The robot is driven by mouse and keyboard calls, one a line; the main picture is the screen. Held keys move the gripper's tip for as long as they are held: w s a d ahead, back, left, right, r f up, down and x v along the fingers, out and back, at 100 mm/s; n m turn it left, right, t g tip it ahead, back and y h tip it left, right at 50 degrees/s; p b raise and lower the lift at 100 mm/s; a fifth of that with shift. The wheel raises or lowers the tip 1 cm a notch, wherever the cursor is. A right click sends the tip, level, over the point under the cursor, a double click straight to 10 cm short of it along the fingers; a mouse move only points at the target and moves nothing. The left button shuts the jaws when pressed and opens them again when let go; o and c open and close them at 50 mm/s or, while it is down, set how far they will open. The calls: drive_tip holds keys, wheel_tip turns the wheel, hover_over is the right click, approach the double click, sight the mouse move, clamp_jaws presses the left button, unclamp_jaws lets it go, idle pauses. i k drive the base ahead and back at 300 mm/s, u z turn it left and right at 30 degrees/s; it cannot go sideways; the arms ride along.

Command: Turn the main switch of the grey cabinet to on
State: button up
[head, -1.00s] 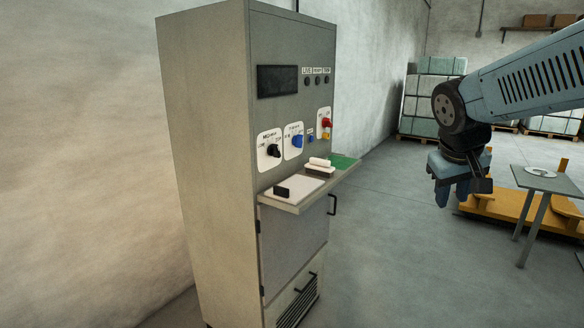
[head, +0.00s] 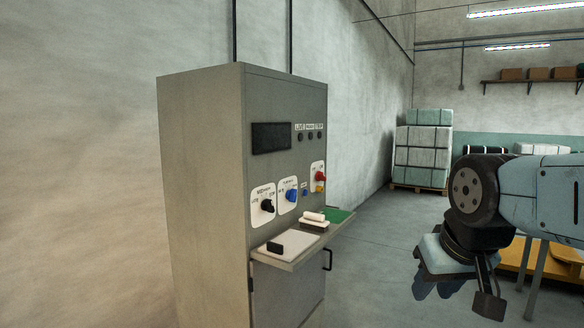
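The grey cabinet (head: 205,190) stands left of centre in the head view, its front turned to the right. Its panel carries a black knob (head: 267,206), a blue knob (head: 291,196) and a red switch (head: 320,176), each on a white plate. The plate lettering is too small to read surely, so I cannot tell which is the main switch or its setting. My gripper (head: 436,290) hangs pointing down, well to the right of the cabinet and apart from it. Nothing shows in it; the gap between its fingers is unclear.
A shelf (head: 295,262) juts from the cabinet below the knobs, with a black block (head: 275,247), a pale roll (head: 314,216) and a green pad (head: 338,214). Wrapped stacks (head: 422,150) stand at the back. Floor between cabinet and gripper is clear.

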sight(320, 176)
drive_tip(key=u, duration=0.15)
drive_tip(key=i, duration=1.2)
drive_tip(key=z, duration=0.6)
